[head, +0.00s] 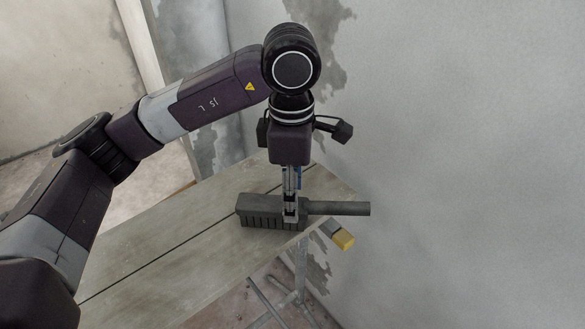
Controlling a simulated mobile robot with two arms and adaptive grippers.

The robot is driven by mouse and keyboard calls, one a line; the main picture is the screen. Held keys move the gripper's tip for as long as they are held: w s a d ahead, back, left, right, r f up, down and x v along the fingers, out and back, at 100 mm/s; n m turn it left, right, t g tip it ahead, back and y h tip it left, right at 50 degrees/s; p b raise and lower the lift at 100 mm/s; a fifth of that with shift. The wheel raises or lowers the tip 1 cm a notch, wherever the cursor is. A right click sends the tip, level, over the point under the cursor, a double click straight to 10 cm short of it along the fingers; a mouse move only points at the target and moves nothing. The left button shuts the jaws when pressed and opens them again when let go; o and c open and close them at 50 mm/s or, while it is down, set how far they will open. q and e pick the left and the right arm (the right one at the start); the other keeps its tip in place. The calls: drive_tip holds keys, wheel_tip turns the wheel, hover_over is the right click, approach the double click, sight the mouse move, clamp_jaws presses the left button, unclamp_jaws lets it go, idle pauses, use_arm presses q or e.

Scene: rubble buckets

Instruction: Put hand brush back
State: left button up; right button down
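The dark grey hand brush (262,206) is at the far right end of the wooden table, with its bristles down and its handle (342,208) pointing right past the table's edge. My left gripper (290,217) points straight down at the brush, where the head meets the handle. One finger shows in front of the brush's near side; the other is hidden behind it. I cannot tell whether the fingers press on the brush, or whether it touches the boards. My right gripper is not in view.
The plank table (165,255) is bare to the left of the brush. A small yellow and grey block (341,236) is at the table's right edge. The plastered wall (470,150) is close on the right. Metal legs (298,275) show below.

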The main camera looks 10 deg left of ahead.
use_arm(q)
wheel_tip(320, 180, up, 9)
drive_tip(key=shift+b, duration=0.4)
idle(0.4)
